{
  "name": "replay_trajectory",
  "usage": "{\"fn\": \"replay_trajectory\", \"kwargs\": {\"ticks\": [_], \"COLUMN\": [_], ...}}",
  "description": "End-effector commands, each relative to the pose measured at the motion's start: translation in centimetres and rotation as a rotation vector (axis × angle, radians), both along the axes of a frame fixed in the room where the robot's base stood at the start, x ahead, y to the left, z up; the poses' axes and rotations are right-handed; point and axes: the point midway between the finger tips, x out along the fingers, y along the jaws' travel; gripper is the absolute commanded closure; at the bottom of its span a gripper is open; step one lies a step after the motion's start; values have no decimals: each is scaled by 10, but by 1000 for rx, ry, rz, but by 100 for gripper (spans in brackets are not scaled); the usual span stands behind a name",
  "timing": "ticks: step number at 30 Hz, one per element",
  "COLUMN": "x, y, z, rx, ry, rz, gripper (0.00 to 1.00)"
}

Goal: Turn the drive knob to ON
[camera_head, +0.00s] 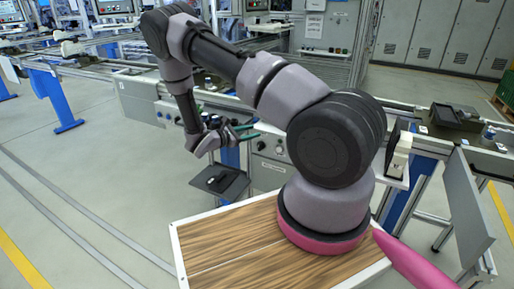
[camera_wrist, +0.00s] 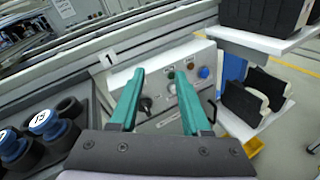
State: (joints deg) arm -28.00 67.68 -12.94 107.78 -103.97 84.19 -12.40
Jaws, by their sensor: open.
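A light grey control panel (camera_wrist: 190,80) faces my gripper in the wrist view. It carries a dark knob (camera_wrist: 146,104) beside the left finger, a pale round knob (camera_wrist: 173,87) between the fingers, and a blue button (camera_wrist: 203,72) at the right. Labels are too small to read, so I cannot tell which knob is the drive knob or its setting. My gripper (camera_wrist: 160,72) has its two green fingers apart with nothing held between them. In the head view, my gripper (camera_head: 247,131) is beside the panel (camera_head: 268,147), at its upper left.
Blue-capped round parts (camera_wrist: 45,122) sit in dark holders at the wrist view's left. Dark blocks stand on a white shelf (camera_wrist: 265,42) at the right. A dark tray (camera_head: 219,183) is below my gripper in the head view. A conveyor rail runs behind the panel.

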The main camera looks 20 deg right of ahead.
Motion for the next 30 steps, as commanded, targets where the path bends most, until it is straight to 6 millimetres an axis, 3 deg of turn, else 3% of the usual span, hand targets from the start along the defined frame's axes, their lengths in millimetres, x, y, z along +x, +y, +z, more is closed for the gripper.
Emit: {"fn": "replay_trajectory", "kwargs": {"ticks": [1, 3, 6, 10, 17, 30], "x": [3, 7, 10, 11, 17, 65], "y": [3, 8, 14, 19, 14, -48], "z": [-26, -54, -88, -118, -132, -132], "rx": [-56, -120, -191, -248, -277, -273], "ry": [50, 102, 163, 214, 237, 236], "rz": [71, 164, 277, 374, 422, 420], "gripper": [52, 52, 52, 52, 52, 52]}}
